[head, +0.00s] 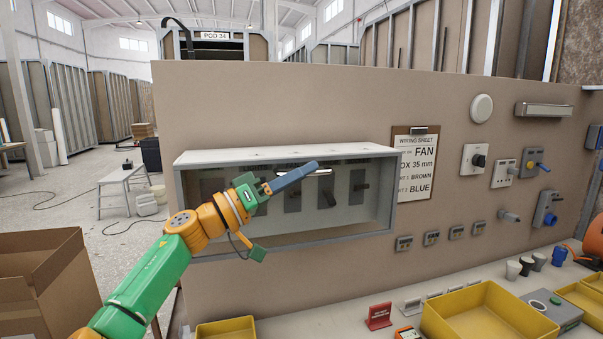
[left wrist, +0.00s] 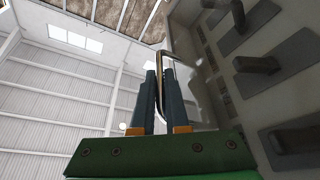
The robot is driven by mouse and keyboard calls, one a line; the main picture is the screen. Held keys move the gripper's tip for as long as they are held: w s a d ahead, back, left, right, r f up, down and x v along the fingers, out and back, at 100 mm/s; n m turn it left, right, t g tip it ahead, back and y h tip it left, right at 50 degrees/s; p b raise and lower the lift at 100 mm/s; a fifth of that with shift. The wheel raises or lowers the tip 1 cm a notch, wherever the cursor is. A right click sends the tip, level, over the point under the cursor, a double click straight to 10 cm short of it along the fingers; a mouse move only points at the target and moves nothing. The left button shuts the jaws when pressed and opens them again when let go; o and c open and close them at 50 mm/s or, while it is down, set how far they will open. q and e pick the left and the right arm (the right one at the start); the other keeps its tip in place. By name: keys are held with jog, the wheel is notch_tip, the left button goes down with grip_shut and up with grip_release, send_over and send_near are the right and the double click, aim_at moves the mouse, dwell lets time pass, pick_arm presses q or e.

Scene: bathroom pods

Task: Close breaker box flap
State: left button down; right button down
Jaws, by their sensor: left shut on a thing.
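The breaker box (head: 183,200) is a wide grey box on the tan panel, with several dark breaker switches showing inside. Its flap looks clear or smoky, and its edges are hard to make out in the head view. My left gripper (head: 312,168) is at the upper middle of the box front. It is shut on the flap's metal handle (head: 322,173). In the left wrist view the handle (left wrist: 163,57) is a bent metal bar between the two fingers (left wrist: 158,85), with switches close by on the right. I cannot tell the flap's exact angle.
A wiring sheet on a clipboard (head: 414,165) hangs right of the box, with sockets and switches farther right. Yellow trays (head: 460,318) and small parts stand on the bench below. A cardboard box (head: 45,265) stands at the left. The space before the box is otherwise clear.

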pick_arm(q)
jog(key=c, duration=0.9)
grip_release()
jog(key=shift+w, duration=0.1)
jog(key=shift+a+f+b, duration=0.15)
jog(key=shift+f+b, duration=0.1)
jog(key=shift+b, duration=0.15)
jog(key=b+v, duration=0.5)
jog(key=v, duration=0.1)
jog(key=shift+s+a, duration=0.3)
